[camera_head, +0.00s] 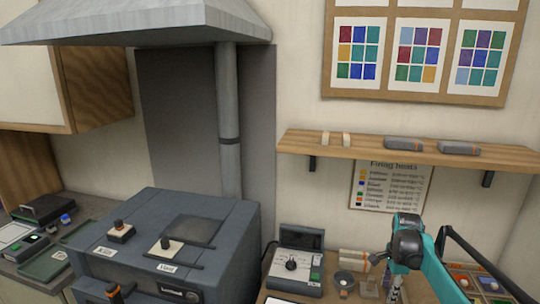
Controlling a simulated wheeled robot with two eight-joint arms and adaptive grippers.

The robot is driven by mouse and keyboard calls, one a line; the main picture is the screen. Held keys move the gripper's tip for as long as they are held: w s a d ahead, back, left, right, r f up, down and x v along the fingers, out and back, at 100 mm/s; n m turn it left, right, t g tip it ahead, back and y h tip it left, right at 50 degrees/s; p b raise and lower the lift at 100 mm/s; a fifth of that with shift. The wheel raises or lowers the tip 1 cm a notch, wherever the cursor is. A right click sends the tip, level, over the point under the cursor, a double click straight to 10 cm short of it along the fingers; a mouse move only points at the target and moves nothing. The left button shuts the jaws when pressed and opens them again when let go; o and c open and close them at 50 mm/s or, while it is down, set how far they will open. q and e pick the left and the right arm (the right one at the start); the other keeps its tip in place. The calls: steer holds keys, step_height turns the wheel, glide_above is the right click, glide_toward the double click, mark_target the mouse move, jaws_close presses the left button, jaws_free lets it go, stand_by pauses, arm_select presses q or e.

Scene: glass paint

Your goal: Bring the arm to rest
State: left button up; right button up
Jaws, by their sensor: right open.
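My right arm, teal with a dark wrist joint, comes in from the lower right and bends down over the workbench. My right gripper (394,290) hangs at the bottom edge, close to the bench items. It is small and partly cut off by the frame, and it is open. I see nothing held in it. My left arm and left gripper are out of view.
A blue-grey kiln (130,230) stands at left under a hood (130,22) and flue pipe (229,120). A control box (297,262), small dish (344,279) and colour tray (490,283) sit on the bench. A wooden shelf (400,147) runs above.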

steer(key=s+a+r+n+t+b, duration=0.2)
steer(key=s+a+n, duration=0.3)
steer(key=s+a, duration=0.15)
steer(key=s+a+r+n+t+b, duration=0.1)
steer(key=s+a+r+n+b, duration=0.15)
steer(key=s+a+n, duration=0.35)
steer(key=s+a+f+n+t+b, duration=0.2)
steer(key=s+a+f+n, duration=0.1)
steer(key=s, duration=0.4)
steer(key=s+a+f+n+t+b, duration=0.1)
steer(key=s+a+f+n+b, duration=0.1)
steer(key=s+a+f+n, duration=0.2)
steer(key=s+f+n, duration=0.1)
steer(key=s+f, duration=0.2)
steer(key=s, duration=0.1)
steer(key=shift+s+t, duration=0.3)
steer(key=shift+t, duration=0.1)
